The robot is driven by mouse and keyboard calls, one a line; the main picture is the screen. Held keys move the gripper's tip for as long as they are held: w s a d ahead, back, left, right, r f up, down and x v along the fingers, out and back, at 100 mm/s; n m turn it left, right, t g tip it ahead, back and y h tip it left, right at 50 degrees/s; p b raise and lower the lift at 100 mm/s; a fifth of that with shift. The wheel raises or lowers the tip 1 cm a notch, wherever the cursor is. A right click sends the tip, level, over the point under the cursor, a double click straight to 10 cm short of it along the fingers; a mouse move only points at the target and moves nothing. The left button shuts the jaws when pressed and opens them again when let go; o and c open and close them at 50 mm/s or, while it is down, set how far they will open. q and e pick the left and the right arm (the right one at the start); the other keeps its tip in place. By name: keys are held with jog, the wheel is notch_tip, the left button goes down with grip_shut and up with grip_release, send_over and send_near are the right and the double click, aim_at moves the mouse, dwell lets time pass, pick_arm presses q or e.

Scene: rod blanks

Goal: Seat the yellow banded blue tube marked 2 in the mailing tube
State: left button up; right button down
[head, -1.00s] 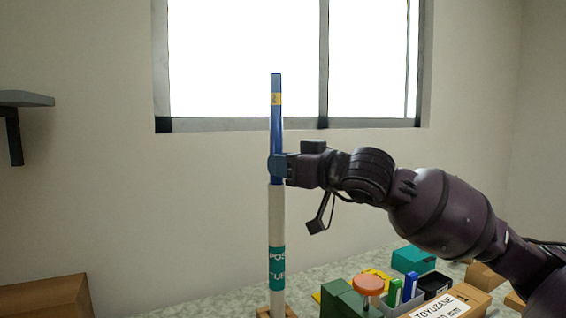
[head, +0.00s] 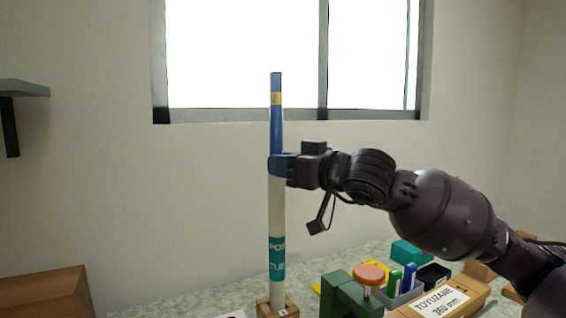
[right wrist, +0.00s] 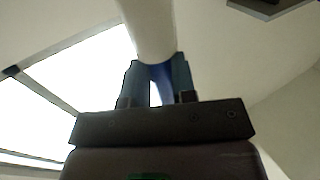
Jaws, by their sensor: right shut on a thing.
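The blue tube (head: 276,130) stands upright with a yellow band (head: 276,99) near its top; the mark on the band is too small to read surely. My right gripper (head: 281,165) is shut on its lower visible part. The white mailing tube (head: 277,210), with a teal lettered band, stands upright directly below, its mouth just under the fingers. In the right wrist view the blue tube (right wrist: 157,74) shows between the fingers and meets the mailing tube (right wrist: 150,28). Its lower end is hidden, apparently inside the mailing tube. My left gripper is out of view.
A wooden base (head: 278,306) holds the mailing tube's foot. To the right stand a green block (head: 350,297), an orange-topped item (head: 369,274), a grey tray with markers and a labelled cardboard box (head: 445,303). A brown box (head: 45,296) sits at left. A window is behind.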

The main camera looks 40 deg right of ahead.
jog(key=shift+f, duration=0.2)
jog(key=c, duration=0.8)
grip_release()
jog(key=shift+c, duration=0.2)
jog(key=shift+s, duration=0.1)
jog(key=p+v, duration=0.3)
jog(key=v, duration=0.7)
jog(key=shift+s, duration=0.3)
jog(key=shift+d+f, duration=0.1)
